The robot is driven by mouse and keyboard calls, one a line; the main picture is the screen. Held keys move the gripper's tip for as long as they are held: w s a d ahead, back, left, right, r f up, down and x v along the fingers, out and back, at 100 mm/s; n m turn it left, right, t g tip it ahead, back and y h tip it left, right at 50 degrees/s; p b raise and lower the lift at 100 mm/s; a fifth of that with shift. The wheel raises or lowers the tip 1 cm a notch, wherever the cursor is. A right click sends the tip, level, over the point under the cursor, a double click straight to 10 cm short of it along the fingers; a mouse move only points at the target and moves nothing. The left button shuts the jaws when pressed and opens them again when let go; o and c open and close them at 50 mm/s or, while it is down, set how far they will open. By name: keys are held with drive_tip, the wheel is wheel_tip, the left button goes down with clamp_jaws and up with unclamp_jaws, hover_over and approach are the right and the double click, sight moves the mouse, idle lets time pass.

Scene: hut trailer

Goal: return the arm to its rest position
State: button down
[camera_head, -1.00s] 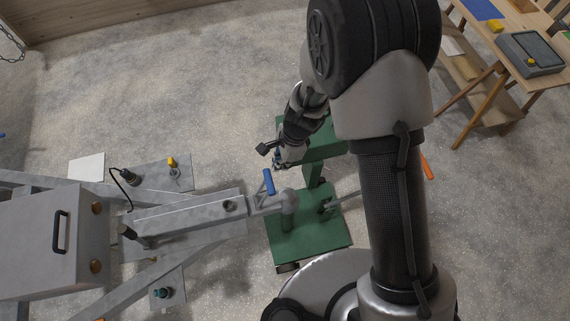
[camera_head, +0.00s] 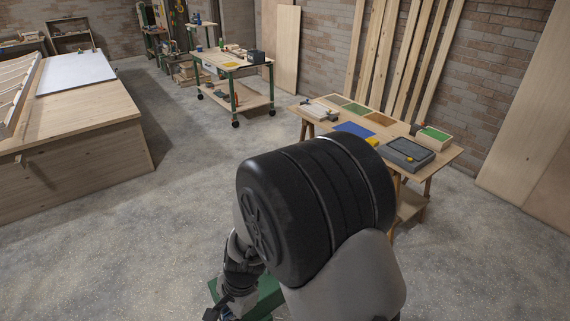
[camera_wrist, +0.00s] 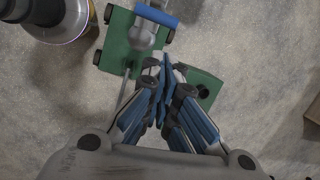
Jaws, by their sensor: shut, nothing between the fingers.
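My gripper (camera_wrist: 163,82) is shut and empty in the wrist view, its blue-padded fingers together. It is above a green wheeled unit (camera_wrist: 117,55) that stands on the floor, apart from it as far as I can tell. A blue handle (camera_wrist: 155,16) on a grey coupling shows at the top of that view. In the head view my arm is folded at a large dark joint in the lower middle. The gripper's end is at the bottom edge there, mostly cut off, with part of the green unit (camera_head: 265,296) beside it.
A wooden table (camera_head: 448,156) with a grey case (camera_head: 407,153) and trays stands right of my arm. A wheeled cart (camera_head: 240,101) stands farther back. A large wooden platform (camera_head: 90,120) is at the left. The speckled floor (camera_head: 130,235) between is clear.

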drive_tip(key=d+r+n+t+b, duration=0.3)
drive_tip(key=d+r+n+b, duration=0.15)
drive_tip(key=d+r, duration=0.9)
drive_tip(key=s+d+r+n+t+h+b, duration=0.2)
drive_tip(key=s+d+r+n+b, duration=0.1)
drive_tip(key=s+d, duration=0.9)
drive_tip(key=shift+s+d+r+n+h+b, duration=0.35)
drive_tip(key=shift+d+r+n, duration=0.25)
drive_tip(key=shift+d, duration=0.5)
